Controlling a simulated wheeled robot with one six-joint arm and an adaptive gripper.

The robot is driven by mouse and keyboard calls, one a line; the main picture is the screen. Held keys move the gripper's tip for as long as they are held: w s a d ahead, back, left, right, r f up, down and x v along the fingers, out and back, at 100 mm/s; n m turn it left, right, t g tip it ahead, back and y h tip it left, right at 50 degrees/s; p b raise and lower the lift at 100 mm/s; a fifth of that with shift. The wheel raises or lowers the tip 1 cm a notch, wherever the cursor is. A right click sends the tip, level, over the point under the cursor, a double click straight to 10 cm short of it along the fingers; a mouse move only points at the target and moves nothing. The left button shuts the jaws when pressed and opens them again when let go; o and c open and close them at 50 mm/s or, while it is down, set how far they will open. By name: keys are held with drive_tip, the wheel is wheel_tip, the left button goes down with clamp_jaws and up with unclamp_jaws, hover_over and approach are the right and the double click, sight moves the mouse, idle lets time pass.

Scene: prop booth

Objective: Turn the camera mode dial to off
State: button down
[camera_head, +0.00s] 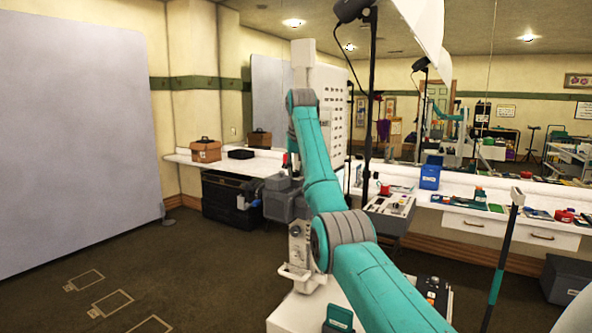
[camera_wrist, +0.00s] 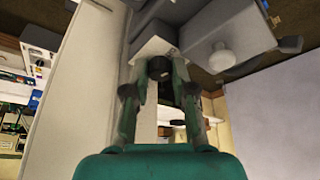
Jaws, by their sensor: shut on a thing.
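The grey camera (camera_head: 283,198) stands on a support in the middle of the head view. In the wrist view its body (camera_wrist: 225,38) fills the top, with a pale rounded part and a dark part at the right. The dark round mode dial (camera_wrist: 158,68) sits between my fingertips. My gripper (camera_wrist: 161,72) is shut on the dial, one finger on each side. In the head view my gripper (camera_head: 291,168) is small and comes down on the camera's top; the dial is hidden there. I cannot read any mode marks or tell which way the dial points.
A white counter (camera_head: 455,196) with a control box (camera_head: 390,204), a blue box (camera_head: 430,176) and several small items runs along the mirror wall. A brown case (camera_head: 206,150) stands at the back left. A large grey panel (camera_head: 75,140) stands left. The carpet at left is open.

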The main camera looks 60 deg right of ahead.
drive_tip(key=c, duration=1.2)
unclamp_jaws()
drive_tip(key=shift+w+a+m+g, duration=0.15)
drive_tip(key=shift+m+g, duration=0.15)
drive_tip(key=shift+m, duration=0.7)
drive_tip(key=shift+h, duration=0.3)
drive_tip(key=v, duration=1)
drive_tip(key=shift+r, duration=0.4)
